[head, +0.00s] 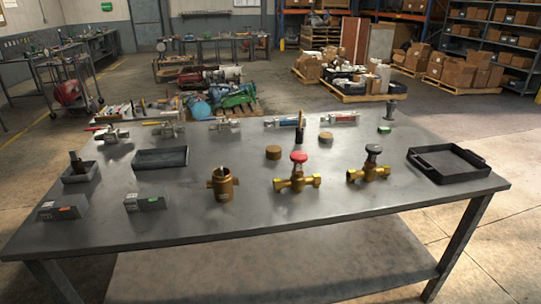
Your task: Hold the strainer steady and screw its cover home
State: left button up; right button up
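A brass fitting with an open top and side ports (222,184), which looks like the strainer, stands upright at the front middle of the table. A round brown-brass disc (273,153) lies behind it to the right, apart from it. A second, similar disc (326,137) lies farther back and right. I cannot tell which disc is the strainer's cover. Neither of my grippers is in view.
The grey table (250,225) has a clear front strip. Right of the strainer are a red-handled brass valve (297,180), a black-handled valve (369,171) and a black tray (449,162). A grey tray (160,158) and grey blocks (146,202) are left.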

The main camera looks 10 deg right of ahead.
aim_at(222, 187)
jog(key=i+l+u, duration=0.25)
jog(key=l+u, duration=0.3)
jog(key=i+l+u, duration=0.1)
jog(key=l+u, duration=0.15)
jog(key=l, duration=0.15)
jog(key=i+l+u, duration=0.1)
jog(key=l+u, duration=0.15)
